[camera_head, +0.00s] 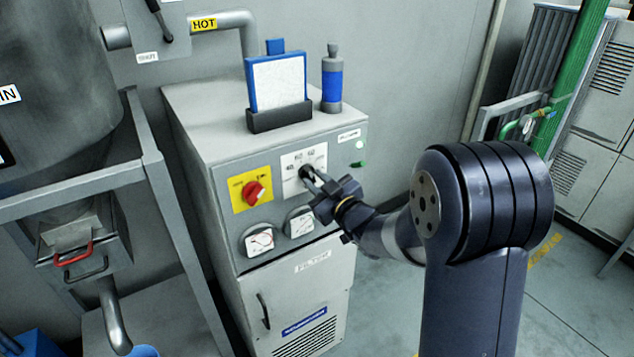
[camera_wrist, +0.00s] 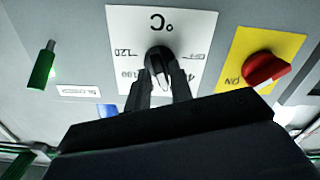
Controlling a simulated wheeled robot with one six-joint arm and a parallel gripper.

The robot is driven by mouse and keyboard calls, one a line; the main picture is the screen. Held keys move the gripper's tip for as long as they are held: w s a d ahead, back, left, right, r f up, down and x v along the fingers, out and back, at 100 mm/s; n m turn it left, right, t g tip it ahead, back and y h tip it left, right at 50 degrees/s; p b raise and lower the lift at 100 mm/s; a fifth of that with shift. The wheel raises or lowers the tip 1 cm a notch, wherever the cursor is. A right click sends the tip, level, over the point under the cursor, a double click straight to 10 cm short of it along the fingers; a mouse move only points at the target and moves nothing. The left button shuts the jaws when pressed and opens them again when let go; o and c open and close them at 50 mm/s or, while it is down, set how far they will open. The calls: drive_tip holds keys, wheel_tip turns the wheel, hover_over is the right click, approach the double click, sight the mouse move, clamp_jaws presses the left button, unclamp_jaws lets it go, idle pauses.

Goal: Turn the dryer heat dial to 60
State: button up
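The heat dial (camera_wrist: 158,58) is a round black knob with a pale grip bar on a white °C plate (camera_wrist: 122,23); the wrist view shows it upside down. In the head view the dial (camera_head: 305,172) sits on the upper right of the grey cabinet's front, under printed numbers. My gripper (camera_head: 313,181) reaches it from the lower right. In the wrist view my gripper's two fingers (camera_wrist: 159,80) stand on either side of the bar. Whether they press on it I cannot tell. The fingers cover some numbers, and the dial's setting is unclear.
A red rotary switch (camera_head: 254,193) on a yellow plate is left of the dial. Two gauges, left (camera_head: 259,241) and right (camera_head: 300,222), sit below. A green part (camera_head: 358,163) sticks out at right. A blue-framed board (camera_head: 279,84) and blue-grey cylinder (camera_head: 332,80) stand on top.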

drive_tip(key=shift+o, duration=1.2)
drive_tip(key=b+v, duration=0.3)
drive_tip(key=v, duration=0.8)
drive_tip(key=shift+w, duration=0.15)
drive_tip(key=p+x, duration=0.3)
drive_tip(key=x, duration=0.8)
drive_tip(key=shift+n+p, duration=0.35)
drive_tip(key=shift+n, duration=0.05)
drive_tip(key=shift+f+b, duration=0.1)
drive_tip(key=shift+b, duration=0.2)
